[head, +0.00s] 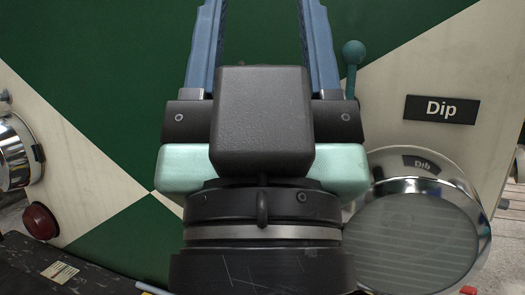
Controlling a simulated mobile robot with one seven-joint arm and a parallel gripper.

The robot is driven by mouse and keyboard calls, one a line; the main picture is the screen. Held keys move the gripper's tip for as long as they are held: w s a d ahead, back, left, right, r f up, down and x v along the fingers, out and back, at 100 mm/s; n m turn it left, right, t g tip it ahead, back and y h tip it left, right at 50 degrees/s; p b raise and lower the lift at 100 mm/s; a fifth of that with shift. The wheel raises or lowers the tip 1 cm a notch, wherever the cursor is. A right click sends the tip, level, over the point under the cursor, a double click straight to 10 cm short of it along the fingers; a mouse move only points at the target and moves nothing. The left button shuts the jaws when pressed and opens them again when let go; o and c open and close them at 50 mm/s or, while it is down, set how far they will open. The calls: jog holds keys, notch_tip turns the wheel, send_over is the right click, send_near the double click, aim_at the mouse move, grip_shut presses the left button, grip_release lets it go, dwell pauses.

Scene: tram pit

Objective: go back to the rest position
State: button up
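My gripper (262,30) fills the middle of the head view and points up the picture. Its two blue fingers stand wide apart, with only the green and cream panel (105,135) showing between and behind them. The fingertips run out of the frame at the top, so their ends are hidden. Nothing shows between the visible parts of the fingers. I cannot tell how far the gripper is from the panel.
Right of my gripper are a teal-knobbed lever (353,55), a black "Dip" label (442,109) and a round chrome-rimmed lamp (420,240). On the left are another chrome-rimmed lamp (14,152) and a red round lens (40,221). A dark bar (50,268) lies lower left.

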notch_tip(320, 180, up, 22)
jog(key=p, duration=1.9)
jog(key=shift+r+p, duration=0.15)
jog(key=shift+p, duration=0.35)
jog(key=shift+c, duration=0.6)
